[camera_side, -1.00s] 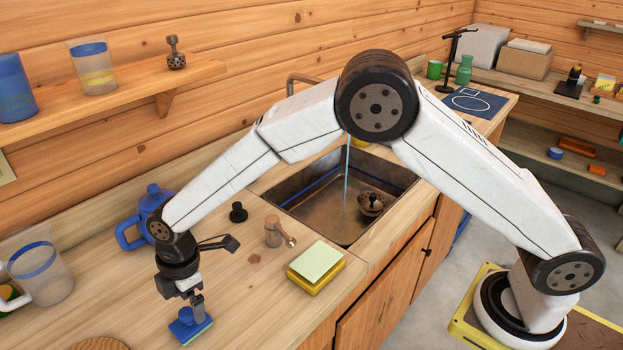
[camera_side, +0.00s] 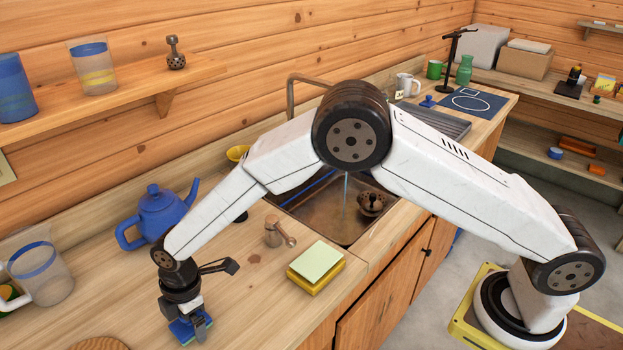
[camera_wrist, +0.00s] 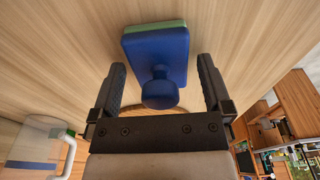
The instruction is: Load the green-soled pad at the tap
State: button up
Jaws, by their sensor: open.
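The green-soled pad (camera_side: 183,331) rests on the wooden counter at the lower left, with a blue body and a thin green sole. The wrist view shows its blue body and round knob (camera_wrist: 158,90) from close by. My gripper (camera_wrist: 160,85) is open, with one finger on each side of the knob and gaps between. In the side view my gripper (camera_side: 197,322) hides part of the pad. The tap (camera_side: 291,92) is a bent metal pipe behind my arm. A thin stream of water (camera_side: 346,190) falls into the sink (camera_side: 310,207).
A yellow block with a pale green top (camera_side: 316,264) lies right of the gripper. A small metal-handled fitting (camera_side: 275,233) and a blue teapot (camera_side: 160,213) stand behind. A clear jug (camera_side: 42,270) is at left. A strainer-like piece (camera_side: 372,203) sits in the sink.

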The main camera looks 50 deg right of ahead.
jog(key=c, duration=1.3)
jog(key=shift+r, duration=0.1)
jog(key=shift+r, duration=0.75)
jog(key=s+d+r, duration=0.7)
jog(key=s+r, duration=0.4)
jog(key=s, duration=0.1)
jog(key=shift+r, duration=0.2)
